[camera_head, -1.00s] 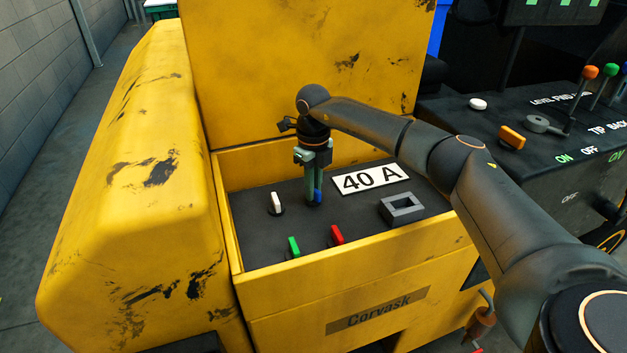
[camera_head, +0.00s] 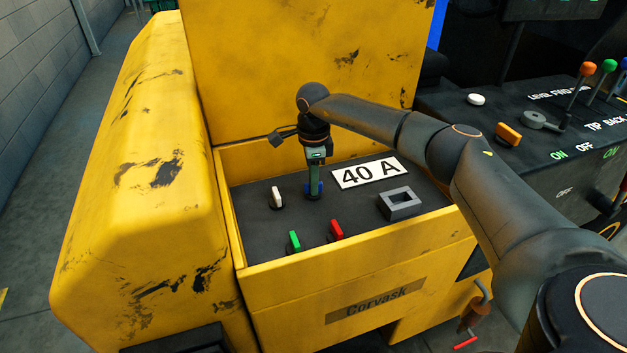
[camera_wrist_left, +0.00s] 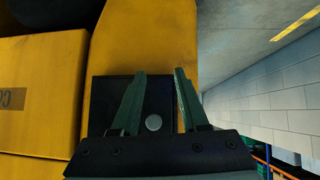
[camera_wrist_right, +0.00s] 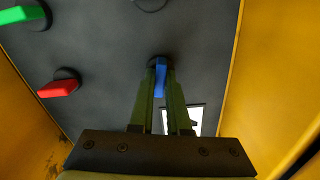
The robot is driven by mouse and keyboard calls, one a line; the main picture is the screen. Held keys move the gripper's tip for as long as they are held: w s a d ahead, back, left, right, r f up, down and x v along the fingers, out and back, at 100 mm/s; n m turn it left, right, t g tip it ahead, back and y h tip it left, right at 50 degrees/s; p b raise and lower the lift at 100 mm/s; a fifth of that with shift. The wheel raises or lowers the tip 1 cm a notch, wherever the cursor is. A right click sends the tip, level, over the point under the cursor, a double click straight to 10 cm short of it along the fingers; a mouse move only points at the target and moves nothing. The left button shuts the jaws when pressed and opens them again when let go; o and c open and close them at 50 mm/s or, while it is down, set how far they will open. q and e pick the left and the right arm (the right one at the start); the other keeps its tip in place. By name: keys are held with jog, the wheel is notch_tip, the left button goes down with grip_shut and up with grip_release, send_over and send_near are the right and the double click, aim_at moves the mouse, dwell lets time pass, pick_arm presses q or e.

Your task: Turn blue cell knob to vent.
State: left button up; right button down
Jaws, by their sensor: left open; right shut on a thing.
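The blue knob (camera_wrist_right: 160,78) sits on the dark panel inside the yellow box. My right gripper (camera_head: 314,188) reaches straight down onto it, its fingers shut on it from both sides. In the right wrist view the blue grip shows between the green fingers (camera_wrist_right: 160,95). In the head view the fingers hide most of the knob, with blue showing at their tips. My left gripper (camera_wrist_left: 160,75) is open and empty in its wrist view, above a dark surface with a round grey button (camera_wrist_left: 153,123). It is not in the head view.
A white knob (camera_head: 276,198), a green knob (camera_head: 294,241) and a red knob (camera_head: 336,230) stand close by on the panel. A "40 A" label (camera_head: 369,172) and a grey square frame (camera_head: 400,203) lie to the right. Yellow walls (camera_head: 350,262) enclose the panel.

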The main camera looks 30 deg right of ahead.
jog(key=shift+n, duration=1.1)
jog(key=c, duration=0.9)
grip_release()
notch_tip(320, 180, up, 12)
jog(key=shift+r, duration=0.25)
